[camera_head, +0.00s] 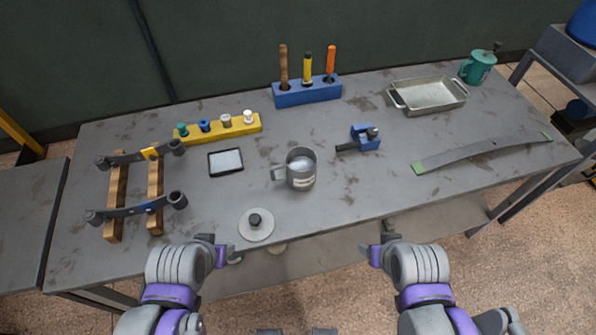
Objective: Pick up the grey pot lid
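The grey pot lid (257,226) lies flat near the front edge of the table, with a dark knob on top. My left gripper (222,254) is just in front of the table edge, below and left of the lid and apart from it. My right gripper (380,246) is in front of the table, well to the right of the lid. Both grippers seem empty. Their fingers are small and partly hidden by the wrists, so I cannot tell how far apart they are.
A grey metal mug (301,170) stands behind the lid. A dark-framed tablet (226,162) lies behind it to the left. Wooden racks with leaf springs (117,194) are at the left. A long flat spring (482,150) lies at the right. The front middle right is clear.

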